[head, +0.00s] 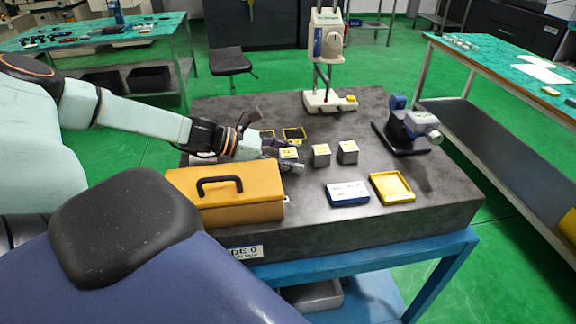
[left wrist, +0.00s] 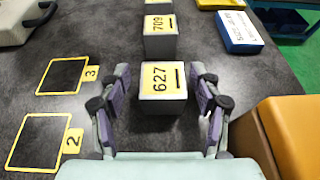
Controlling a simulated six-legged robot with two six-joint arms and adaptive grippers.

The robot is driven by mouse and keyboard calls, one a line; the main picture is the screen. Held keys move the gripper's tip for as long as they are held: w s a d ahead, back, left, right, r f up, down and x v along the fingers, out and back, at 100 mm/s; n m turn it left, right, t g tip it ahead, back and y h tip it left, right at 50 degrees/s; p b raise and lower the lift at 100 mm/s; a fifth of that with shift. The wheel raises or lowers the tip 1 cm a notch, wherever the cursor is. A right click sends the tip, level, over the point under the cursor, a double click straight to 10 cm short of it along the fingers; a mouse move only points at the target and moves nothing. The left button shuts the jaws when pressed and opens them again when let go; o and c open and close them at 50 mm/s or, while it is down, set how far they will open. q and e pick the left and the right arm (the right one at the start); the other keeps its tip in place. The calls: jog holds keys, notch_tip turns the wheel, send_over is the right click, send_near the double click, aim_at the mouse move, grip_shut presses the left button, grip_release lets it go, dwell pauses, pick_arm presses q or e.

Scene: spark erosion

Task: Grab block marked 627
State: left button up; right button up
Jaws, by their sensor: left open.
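The block marked 627 (left wrist: 162,84) is a grey cube with a yellow label on top. In the left wrist view it stands on the dark stone slab between the two fingers of my left gripper (left wrist: 160,72). The fingers are open, one on each side, with visible gaps to the block. In the head view my left gripper (head: 283,157) is around the leftmost cube (head: 289,155) of a row, and partly hides it. My right gripper is not in view.
Block 709 (left wrist: 160,42) and a third cube (head: 347,152) stand beyond 627. A yellow toolbox (head: 235,207) stands close to my left gripper. A blue-white box (head: 348,193), yellow tray (head: 391,188), vise-like device (head: 408,130) and numbered yellow frames (left wrist: 42,142) are on the slab.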

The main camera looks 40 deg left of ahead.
pick_arm(q)
jog(key=shift+s+d+r, duration=0.1)
jog(key=shift+d+r, duration=0.1)
jog(key=shift+c, duration=0.5)
jog(key=shift+a+f, duration=0.1)
jog(key=shift+a, duration=0.05)
jog(key=c, duration=1)
grip_shut()
